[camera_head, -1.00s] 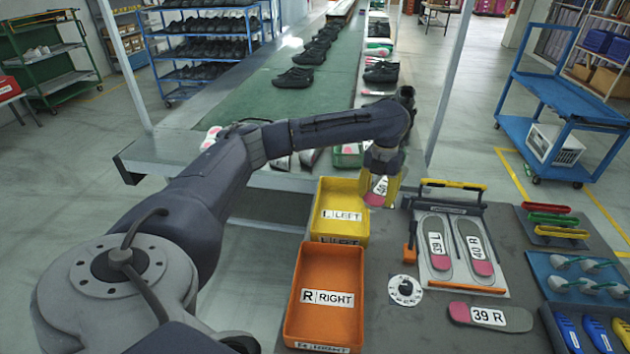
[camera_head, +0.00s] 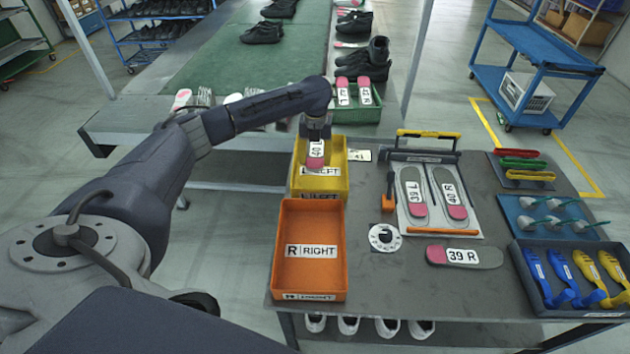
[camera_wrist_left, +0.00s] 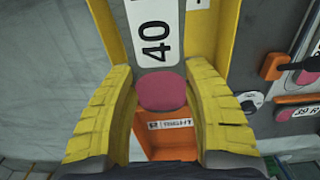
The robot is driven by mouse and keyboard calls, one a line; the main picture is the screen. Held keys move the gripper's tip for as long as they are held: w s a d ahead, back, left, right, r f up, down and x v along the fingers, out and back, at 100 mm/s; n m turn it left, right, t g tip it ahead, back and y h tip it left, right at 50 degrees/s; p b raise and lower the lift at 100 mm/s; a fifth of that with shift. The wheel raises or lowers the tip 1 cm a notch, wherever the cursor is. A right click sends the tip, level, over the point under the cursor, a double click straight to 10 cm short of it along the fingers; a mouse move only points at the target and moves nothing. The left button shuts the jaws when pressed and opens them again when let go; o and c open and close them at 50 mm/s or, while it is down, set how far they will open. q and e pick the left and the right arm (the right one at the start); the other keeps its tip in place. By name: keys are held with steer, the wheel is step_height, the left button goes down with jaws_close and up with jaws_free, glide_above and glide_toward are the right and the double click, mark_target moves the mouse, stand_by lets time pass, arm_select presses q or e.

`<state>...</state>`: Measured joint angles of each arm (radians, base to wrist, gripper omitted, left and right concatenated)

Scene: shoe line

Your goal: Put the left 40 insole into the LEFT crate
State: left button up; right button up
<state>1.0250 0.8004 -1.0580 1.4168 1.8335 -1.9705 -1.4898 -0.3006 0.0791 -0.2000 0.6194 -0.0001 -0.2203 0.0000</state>
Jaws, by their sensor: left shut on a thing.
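My left gripper (camera_head: 316,136) is shut on the 40 insole (camera_head: 316,155), which has a pink heel and a white label. It holds the insole hanging over the yellow LEFT crate (camera_head: 341,180). In the left wrist view the insole (camera_wrist_left: 161,92) sits between the two yellow fingers of my left gripper (camera_wrist_left: 160,115), with the yellow crate (camera_wrist_left: 219,60) behind it. The label reads 40; any letter after it is out of sight. The insole's lower end covers part of the crate's LEFT label. My right gripper is not in view.
The orange RIGHT crate (camera_head: 310,283) stands in front of the yellow one, empty. A board (camera_head: 437,215) with two insoles, a 39 R insole (camera_head: 465,256) and a round dial (camera_head: 384,238) lie to the right. A green crate (camera_head: 352,114) with insoles stands behind.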

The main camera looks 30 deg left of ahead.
mark_target(315, 185)
arm_select(q)
steer(key=shift+f, duration=5.55)
steer(key=shift+f, duration=0.1)
steer(key=o, duration=1)
step_height(315, 185, up, 12)
steer(key=shift+r, duration=0.15)
